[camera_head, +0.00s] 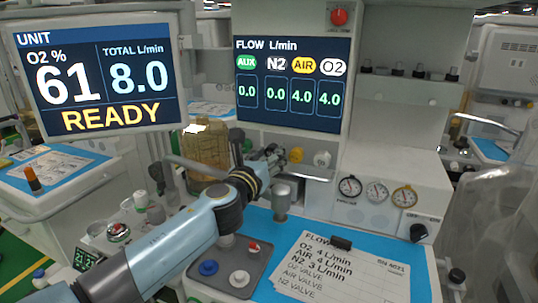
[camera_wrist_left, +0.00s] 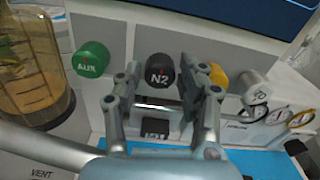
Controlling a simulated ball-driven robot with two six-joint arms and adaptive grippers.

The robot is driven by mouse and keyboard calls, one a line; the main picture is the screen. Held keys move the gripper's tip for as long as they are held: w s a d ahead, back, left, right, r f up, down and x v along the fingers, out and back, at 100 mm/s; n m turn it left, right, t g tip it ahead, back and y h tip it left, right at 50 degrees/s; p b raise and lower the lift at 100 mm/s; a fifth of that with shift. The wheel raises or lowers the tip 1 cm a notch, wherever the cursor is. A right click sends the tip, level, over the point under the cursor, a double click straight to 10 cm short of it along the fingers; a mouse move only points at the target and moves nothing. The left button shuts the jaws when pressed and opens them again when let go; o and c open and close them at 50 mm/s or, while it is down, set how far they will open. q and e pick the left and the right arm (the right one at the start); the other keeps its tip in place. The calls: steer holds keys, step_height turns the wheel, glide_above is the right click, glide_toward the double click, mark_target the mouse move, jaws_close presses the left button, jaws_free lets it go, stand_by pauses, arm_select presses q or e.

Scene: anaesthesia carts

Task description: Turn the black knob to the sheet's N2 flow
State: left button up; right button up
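The black N2 knob (camera_wrist_left: 159,72) is on the grey panel in the left wrist view, between the green AUX knob (camera_wrist_left: 91,59) and the yellow knob (camera_wrist_left: 217,78). My left gripper (camera_wrist_left: 160,84) is open, with one finger on each side of the black knob and gaps visible. In the head view my left gripper (camera_head: 268,158) is at the knob row and hides the black knob. The sheet (camera_head: 345,275) reads O2 4, AIR 4 and N2 3 L/min. The flow display (camera_head: 291,85) shows N2 0.0, AIR 4.0, O2 4.0. My right gripper is out of view.
The yellow knob (camera_head: 296,154) and the white O2 knob (camera_head: 321,158) are close right of the gripper. An amber canister (camera_head: 205,150) stands left. Several gauges (camera_head: 377,191) are at right. The unit screen (camera_head: 100,80) reads 61, 8.0 and READY.

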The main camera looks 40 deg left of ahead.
arm_select(q)
jaws_close()
stand_by(0.3)
steer(key=shift+n, duration=0.4)
